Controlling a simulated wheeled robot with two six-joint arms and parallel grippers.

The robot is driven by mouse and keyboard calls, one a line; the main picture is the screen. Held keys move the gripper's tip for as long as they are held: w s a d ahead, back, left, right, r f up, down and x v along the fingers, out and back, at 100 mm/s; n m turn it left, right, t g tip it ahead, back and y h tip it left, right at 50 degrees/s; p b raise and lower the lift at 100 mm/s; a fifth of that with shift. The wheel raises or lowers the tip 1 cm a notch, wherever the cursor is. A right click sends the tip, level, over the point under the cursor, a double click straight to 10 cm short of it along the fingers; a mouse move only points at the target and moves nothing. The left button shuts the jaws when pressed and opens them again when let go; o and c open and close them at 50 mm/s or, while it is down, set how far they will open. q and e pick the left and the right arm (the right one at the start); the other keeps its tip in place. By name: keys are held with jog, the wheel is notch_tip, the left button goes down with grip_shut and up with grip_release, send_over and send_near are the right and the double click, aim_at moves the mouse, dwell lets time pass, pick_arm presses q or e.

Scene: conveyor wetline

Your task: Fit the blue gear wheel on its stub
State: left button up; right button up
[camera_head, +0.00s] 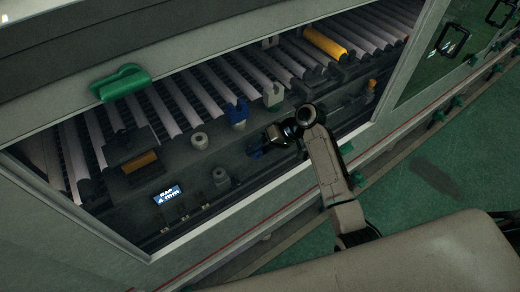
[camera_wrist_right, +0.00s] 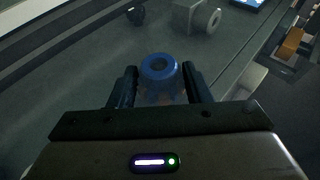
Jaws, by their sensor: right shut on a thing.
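The blue gear wheel (camera_wrist_right: 158,70) is a round blue piece with a dark hole in its middle, held between the two fingers of my right gripper (camera_wrist_right: 160,88) in the right wrist view. In the head view my right gripper (camera_head: 268,140) reaches into the open conveyor bay, with a little blue (camera_head: 257,154) showing at its fingers. The gear's teeth are not clear. A grey round piece with a hole (camera_wrist_right: 209,20) and a dark round stub (camera_wrist_right: 136,15) stand ahead, apart from the gear. I cannot tell which stub belongs to the gear. My left gripper is not in view.
Grey posts (camera_head: 200,141) (camera_head: 221,177) stand left of my gripper. A lit display (camera_head: 168,195) reads a 4 mm gap. Rollers (camera_head: 205,92), one yellow (camera_head: 324,42), and a blue bracket (camera_head: 237,114) lie behind. The bay's frame edge (camera_head: 240,210) runs in front.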

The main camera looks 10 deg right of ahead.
jog(key=shift+w+a, duration=0.25)
jog(key=shift+w, duration=0.4)
jog(key=o, duration=1.3)
jog(key=shift+d+r+b, duration=0.3)
jog(key=shift+d, duration=0.1)
jog(key=b+v, duration=0.2)
jog(key=v, duration=0.8)
jog(key=shift+a+b, duration=0.1)
jog(key=shift+b, duration=0.2)
jog(key=shift+s, duration=0.15)
